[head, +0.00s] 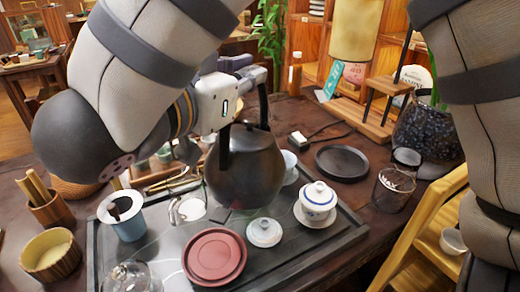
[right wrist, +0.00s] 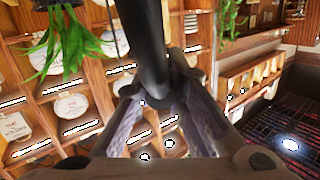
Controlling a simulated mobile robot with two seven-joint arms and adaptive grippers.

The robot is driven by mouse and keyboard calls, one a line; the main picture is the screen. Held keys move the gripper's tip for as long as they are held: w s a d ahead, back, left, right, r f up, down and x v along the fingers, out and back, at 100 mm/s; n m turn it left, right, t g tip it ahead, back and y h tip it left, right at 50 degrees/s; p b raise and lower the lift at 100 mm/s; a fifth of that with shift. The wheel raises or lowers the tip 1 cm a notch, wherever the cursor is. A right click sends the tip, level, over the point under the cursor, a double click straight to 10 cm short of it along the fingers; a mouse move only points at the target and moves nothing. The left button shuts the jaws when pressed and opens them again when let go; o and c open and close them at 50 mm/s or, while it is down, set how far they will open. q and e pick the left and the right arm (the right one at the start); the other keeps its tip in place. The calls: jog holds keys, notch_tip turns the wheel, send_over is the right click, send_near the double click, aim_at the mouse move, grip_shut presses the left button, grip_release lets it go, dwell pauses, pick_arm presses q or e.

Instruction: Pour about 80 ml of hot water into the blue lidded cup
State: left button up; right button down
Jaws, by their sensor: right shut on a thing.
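A dark round kettle (head: 245,172) hangs roughly upright over the tea tray, its handle in my right gripper (head: 258,82). The right wrist view shows the fingers shut around a dark handle bar (right wrist: 146,50). The kettle's spout and any water are not clearly visible. A pale bluish cup (head: 289,163) is partly hidden behind the kettle. A loose pale lid (head: 264,232) lies on the tray in front. I cannot tell which cup is the task's. My left gripper is out of view.
The dark tea tray (head: 335,245) also holds a reddish round dish (head: 214,256), a glass vessel (head: 132,277) and a light-blue container (head: 126,217). A black round plate (head: 342,162) and a glass (head: 393,187) stand behind right. Wooden containers (head: 50,255) stand left.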

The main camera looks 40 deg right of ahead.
jog(key=w+d+f+g+y, duration=0.1)
jog(key=w+d+y, duration=0.2)
jog(key=d, duration=0.3)
jog(key=w+d+f+g+y, duration=0.1)
jog(key=w+d+g+y, duration=0.1)
jog(key=d, duration=0.4)
jog(key=shift+w+d+f+g+y, duration=0.3)
jog(key=shift+w+d+y, duration=0.1)
jog(key=shift+w+y, duration=0.5)
jog(key=shift+d, duration=0.1)
